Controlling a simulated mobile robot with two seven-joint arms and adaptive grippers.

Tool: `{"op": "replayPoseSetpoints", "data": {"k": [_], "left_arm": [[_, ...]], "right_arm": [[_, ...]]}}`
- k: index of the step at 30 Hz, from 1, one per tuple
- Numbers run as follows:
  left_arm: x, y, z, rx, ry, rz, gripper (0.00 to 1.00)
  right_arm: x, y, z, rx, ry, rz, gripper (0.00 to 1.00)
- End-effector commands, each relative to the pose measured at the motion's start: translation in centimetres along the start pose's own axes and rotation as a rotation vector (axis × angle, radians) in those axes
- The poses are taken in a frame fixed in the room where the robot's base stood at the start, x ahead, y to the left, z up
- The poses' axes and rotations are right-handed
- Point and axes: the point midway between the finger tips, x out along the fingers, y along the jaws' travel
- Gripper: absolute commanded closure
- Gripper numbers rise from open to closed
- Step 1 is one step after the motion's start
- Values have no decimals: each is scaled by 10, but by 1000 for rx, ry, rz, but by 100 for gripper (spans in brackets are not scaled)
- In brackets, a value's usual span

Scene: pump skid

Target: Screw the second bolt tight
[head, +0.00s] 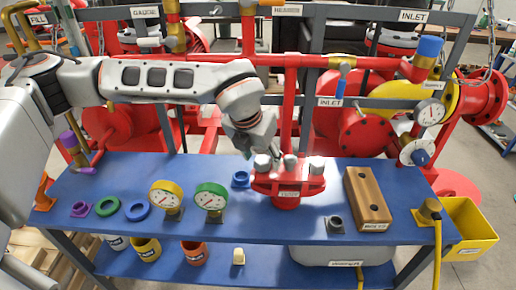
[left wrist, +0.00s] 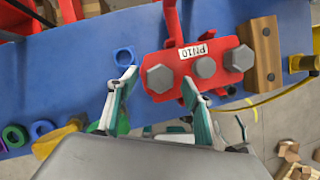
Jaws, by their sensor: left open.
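A red flange (head: 288,190) stands on the blue bench, with a red pipe rising behind it. Grey bolt heads sit on its top: a left one (head: 262,163), a middle one (head: 290,163) and a right one (head: 316,165). In the left wrist view the left hex head (left wrist: 160,79) and right hex head (left wrist: 240,58) look larger than the middle one (left wrist: 205,67). My left gripper (head: 250,150) is open and empty, just behind and left of the left head. Its fingers (left wrist: 159,80) spread on either side of that head in the picture; contact cannot be told. My right gripper is out of view.
A wooden block (head: 367,198) with holes stands right of the flange. Yellow and green gauges (head: 210,200), coloured rings and a blue nut-like part (head: 240,179) lie to the left. Red pipes and grey rails close off the back.

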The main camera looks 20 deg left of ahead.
Motion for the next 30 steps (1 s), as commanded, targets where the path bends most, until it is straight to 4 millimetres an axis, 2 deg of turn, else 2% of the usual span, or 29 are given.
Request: {"op": "replayPoseSetpoints", "data": {"k": [5, 13, 18, 20, 21, 23, 30], "left_arm": [[10, 0, 0, 1, 0, 1, 50], [12, 0, 0, 2, 0, 1, 50], [12, 0, 0, 1, 0, 1, 93], [12, 0, 0, 1, 0, 1, 93], [11, 0, 0, 1, 0, 1, 75], [11, 0, 0, 1, 0, 1, 91], [12, 2, -1, 68, 2, -29, 92]], "right_arm": [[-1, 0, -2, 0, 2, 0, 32], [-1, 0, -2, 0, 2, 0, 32], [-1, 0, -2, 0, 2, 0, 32], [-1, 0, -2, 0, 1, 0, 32], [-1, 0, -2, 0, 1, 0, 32], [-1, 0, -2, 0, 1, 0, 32], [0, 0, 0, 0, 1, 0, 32]]}}
